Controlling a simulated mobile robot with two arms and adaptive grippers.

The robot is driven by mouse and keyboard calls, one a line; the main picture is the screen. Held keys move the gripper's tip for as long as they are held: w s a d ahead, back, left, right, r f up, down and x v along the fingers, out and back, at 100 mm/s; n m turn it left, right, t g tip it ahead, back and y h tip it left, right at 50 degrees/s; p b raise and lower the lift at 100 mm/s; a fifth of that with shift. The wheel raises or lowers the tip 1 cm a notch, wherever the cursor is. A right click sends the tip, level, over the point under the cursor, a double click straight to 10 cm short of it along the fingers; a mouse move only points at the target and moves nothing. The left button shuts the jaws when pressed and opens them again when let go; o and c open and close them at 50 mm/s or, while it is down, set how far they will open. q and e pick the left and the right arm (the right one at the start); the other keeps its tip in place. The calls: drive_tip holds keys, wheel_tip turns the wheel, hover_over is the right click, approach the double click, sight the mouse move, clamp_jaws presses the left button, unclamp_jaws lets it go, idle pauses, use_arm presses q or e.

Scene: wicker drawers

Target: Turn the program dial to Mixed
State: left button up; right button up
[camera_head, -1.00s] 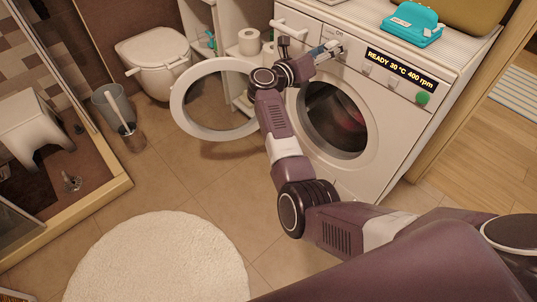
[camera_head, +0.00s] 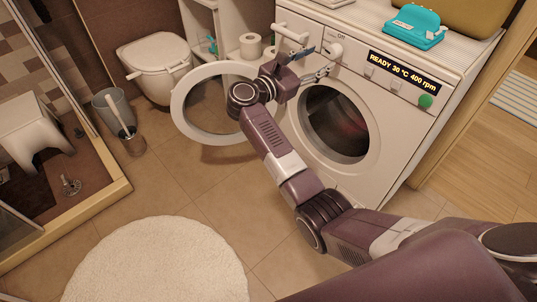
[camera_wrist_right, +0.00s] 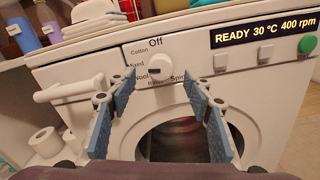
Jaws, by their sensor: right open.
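The program dial (camera_head: 333,50) is a white round knob on the washing machine's front panel, with "Off" printed above it. In the right wrist view the dial (camera_wrist_right: 155,62) has labels around it: Off at the top, Cotton, Wool and Spin legible, others partly hidden or blurred. My right gripper (camera_head: 318,60) is open in front of the panel. Its blue-padded fingers (camera_wrist_right: 158,82) stand either side of and below the dial, apart from it. My left gripper is out of view.
The washing machine (camera_head: 400,125) display (camera_head: 403,72) reads READY 30 °C 400 rpm. Its round door (camera_head: 180,105) stands open to the left. A white drawer handle (camera_wrist_right: 70,92) is left of the dial. Square buttons and a green button (camera_head: 425,101) are to its right.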

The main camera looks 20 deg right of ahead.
drive_tip(key=w+a+f+n+t+y+p, duration=0.2)
drive_tip(key=a+f+n+t+y+p, duration=0.5)
drive_tip(key=n, duration=1.5)
drive_tip(key=s+a+f+n+y+p, duration=0.3)
drive_tip(key=s+a+f+n+y, duration=0.1)
drive_tip(key=f+n, duration=0.4)
drive_tip(key=s+a+f+n+t+y+p, duration=0.1)
drive_tip(key=s+a+f+n+y+p, duration=0.2)
drive_tip(key=f+n, duration=0.4)
wheel_tip(320, 180, down, 4)
drive_tip(key=shift+s+a+f+n+y, duration=0.1)
drive_tip(key=shift+s+a+n+y, duration=0.35)
drive_tip(key=shift+s+a, duration=0.65)
drive_tip(key=shift+w, duration=0.1)
